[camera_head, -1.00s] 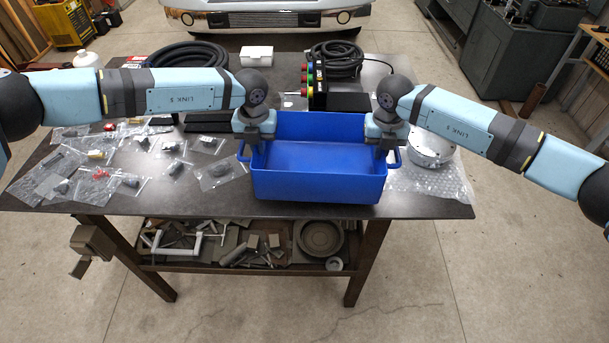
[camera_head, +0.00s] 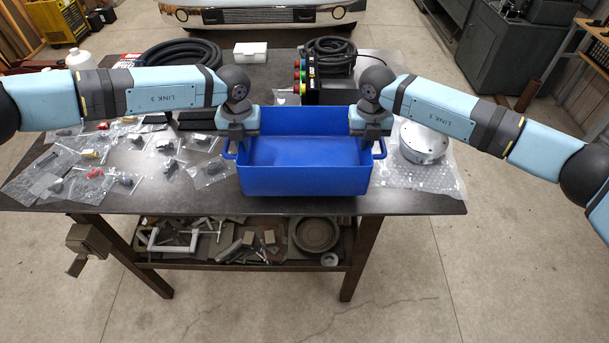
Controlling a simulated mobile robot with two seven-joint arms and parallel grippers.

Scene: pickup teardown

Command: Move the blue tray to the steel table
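The blue tray (camera_head: 305,181) is upright and looks empty, over the front middle of a dark-topped table (camera_head: 420,203). My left gripper (camera_head: 237,146) is at the tray's left end handle, and my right gripper (camera_head: 370,144) is at its right end handle. Both appear shut on the tray, though their fingertips are mostly hidden by the handles and rim. I cannot tell whether the tray's bottom touches the tabletop. No separate table that I can clearly recognise as steel is in view.
Small parts in clear bags (camera_head: 125,180) cover the table's left side. A round metal part (camera_head: 423,143) on bubble wrap lies close right of the tray. A button box (camera_head: 325,85), coiled hoses (camera_head: 180,54) and a white box (camera_head: 251,53) are behind. Floor right of the table is clear.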

